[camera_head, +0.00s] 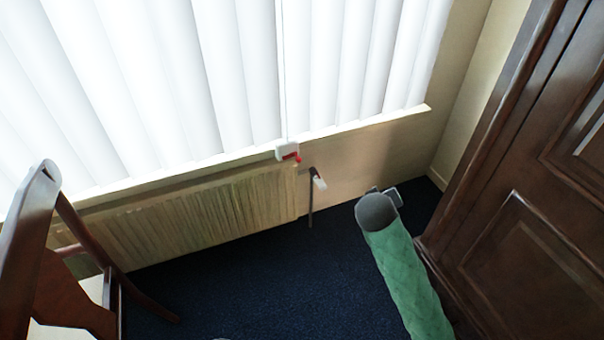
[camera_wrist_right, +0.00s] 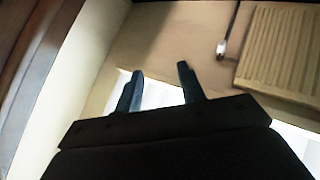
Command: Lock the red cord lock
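The red cord lock (camera_head: 292,156) is a small red piece on a white housing (camera_head: 285,149) at the window sill, near the middle of the head view. A thin cord (camera_head: 284,90) runs up from it in front of the blinds. The lock is too small to read its position. My right gripper (camera_wrist_right: 159,73) shows in the wrist view with its two dark fingers apart and nothing between them. My left gripper is not in view.
A ribbed radiator (camera_head: 200,220) stands under the sill, with a white valve (camera_head: 319,183) at its right end. White vertical blinds (camera_head: 180,70) cover the window. A wooden chair (camera_head: 60,275) is at left, a dark wooden cabinet (camera_head: 530,230) at right. Dark blue carpet (camera_head: 260,295) lies clear between.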

